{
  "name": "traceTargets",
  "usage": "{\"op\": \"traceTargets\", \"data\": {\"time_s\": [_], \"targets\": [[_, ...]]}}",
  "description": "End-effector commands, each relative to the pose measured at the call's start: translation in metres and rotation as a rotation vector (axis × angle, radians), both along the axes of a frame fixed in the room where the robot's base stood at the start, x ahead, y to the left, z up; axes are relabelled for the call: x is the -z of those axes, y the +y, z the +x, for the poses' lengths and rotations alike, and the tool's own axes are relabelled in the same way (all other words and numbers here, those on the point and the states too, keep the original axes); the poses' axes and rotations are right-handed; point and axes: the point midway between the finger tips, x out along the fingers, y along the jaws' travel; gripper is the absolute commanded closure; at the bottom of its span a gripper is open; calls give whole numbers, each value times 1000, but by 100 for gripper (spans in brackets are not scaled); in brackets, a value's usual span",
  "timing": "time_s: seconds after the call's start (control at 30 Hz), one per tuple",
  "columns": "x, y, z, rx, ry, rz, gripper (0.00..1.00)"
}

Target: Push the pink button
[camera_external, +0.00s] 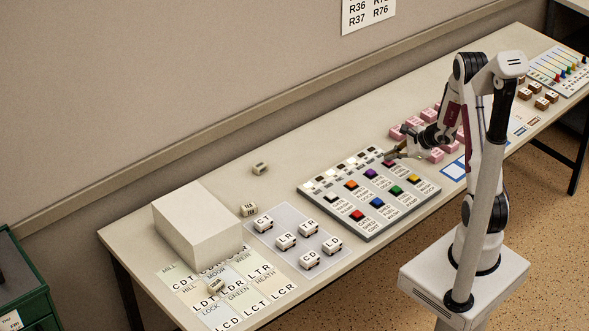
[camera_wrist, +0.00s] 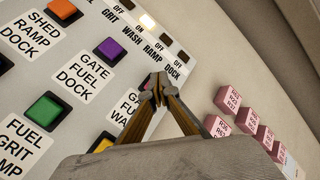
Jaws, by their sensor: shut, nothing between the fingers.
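The button panel (camera_external: 335,228) lies on the long table, with several coloured square buttons and printed labels. The pink button (camera_external: 389,163) is in its back row at the right end, past the purple button (camera_external: 370,173). My gripper (camera_external: 388,154) is shut and empty, with its tips at this button. In the wrist view my gripper (camera_wrist: 152,84) points at the panel, and its tips cover most of the pink button (camera_wrist: 145,82). I cannot tell whether the tips touch it or whether it is pressed down. The purple button (camera_wrist: 110,52) is clear beside the tips.
Green (camera_wrist: 46,111) and yellow (camera_wrist: 102,142) buttons lie near my fingers. A row of indicators marked ON or OFF runs along the panel's back edge, with one lamp (camera_wrist: 147,21) lit. Pink blocks (camera_wrist: 228,100) stand right of the panel. A white box (camera_external: 196,225) stands at the left.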

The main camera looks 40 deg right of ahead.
Motion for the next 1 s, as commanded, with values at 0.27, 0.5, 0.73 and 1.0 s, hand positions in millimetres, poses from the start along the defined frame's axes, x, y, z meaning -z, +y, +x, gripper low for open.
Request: {"op": "traceTargets", "data": {"time_s": [0.27,0.5,0.73,1.0], "targets": [[0,0,0,0,1,0,100],[-6,0,0,1,0,1,100],[-9,0,0,-1,1,0,100],[-10,0,0,0,0,0,100]]}}
